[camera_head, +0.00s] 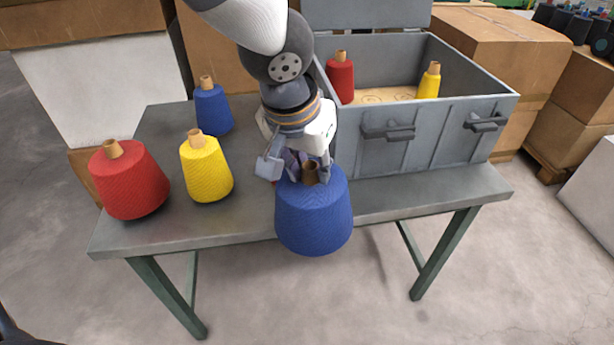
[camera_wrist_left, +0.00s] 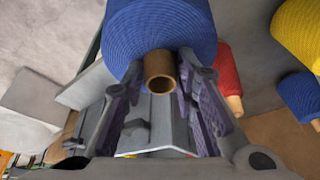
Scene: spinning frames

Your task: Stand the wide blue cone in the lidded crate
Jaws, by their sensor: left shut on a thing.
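The wide blue cone (camera_head: 314,218) is upright in the head view, in front of the table's front edge in the picture. My left gripper (camera_head: 308,172) is shut on the tan tube at its top; the cone and tube also show in the left wrist view (camera_wrist_left: 160,28). The grey lidded crate (camera_head: 430,145) stands at the table's right, its lid (camera_head: 365,14) raised at the back. In it, a red cone (camera_head: 340,78) stands at the left and a yellow cone (camera_head: 430,82) at the right. Its floor (camera_head: 385,95) is partly bare, with ring marks. My right gripper is out of view.
On the table's left stand a wide red cone (camera_head: 128,180), a yellow cone (camera_head: 206,168) and a narrower blue cone (camera_head: 213,110). Cardboard boxes (camera_head: 500,45) stand behind the crate.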

